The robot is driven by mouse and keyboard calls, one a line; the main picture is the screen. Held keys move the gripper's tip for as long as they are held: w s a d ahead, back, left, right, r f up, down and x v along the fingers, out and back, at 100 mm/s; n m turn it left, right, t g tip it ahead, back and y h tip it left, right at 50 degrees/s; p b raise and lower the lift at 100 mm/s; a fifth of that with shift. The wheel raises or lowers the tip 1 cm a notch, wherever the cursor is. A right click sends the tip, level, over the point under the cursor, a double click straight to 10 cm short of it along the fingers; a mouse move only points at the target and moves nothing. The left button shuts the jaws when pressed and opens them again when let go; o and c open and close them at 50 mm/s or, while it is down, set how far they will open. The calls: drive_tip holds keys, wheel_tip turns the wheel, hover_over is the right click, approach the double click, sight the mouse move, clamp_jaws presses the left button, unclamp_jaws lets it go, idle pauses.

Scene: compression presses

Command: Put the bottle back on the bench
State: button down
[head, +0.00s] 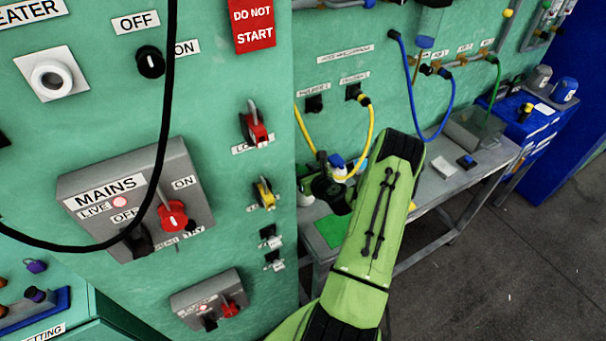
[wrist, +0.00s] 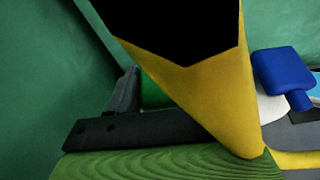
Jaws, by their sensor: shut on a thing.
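My gripper (head: 328,188) is at the far end of my green arm, just over the left end of the grey bench (head: 470,182). It is shut on the bottle, whose body is mostly hidden by my wrist in the head view. In the wrist view a yellow and black surface (wrist: 215,100), which looks like the held bottle, fills the middle very close to the camera. Its full outline and base are out of sight, so I cannot tell whether it touches the bench. A green mat (head: 330,231) lies on the bench below my gripper.
A blue-capped white container (wrist: 283,70) stands right beside my gripper. Yellow hoses (head: 369,130) and a blue hose (head: 412,90) hang from the green wall panel behind. The mains switch box (head: 140,200) juts out at left.

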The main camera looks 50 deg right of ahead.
drive_tip(key=shift+r, duration=0.15)
drive_tip(key=shift+c, duration=2.4)
unclamp_jaws()
drive_tip(key=shift+f, duration=0.2)
drive_tip(key=shift+r, duration=0.1)
drive_tip(key=shift+s+r, duration=0.15)
drive_tip(key=shift+s, duration=0.1)
drive_tip(key=b+v, duration=0.1)
drive_tip(key=v, duration=1)
drive_tip(key=shift+s, duration=0.3)
drive_tip(key=shift+a, duration=0.1)
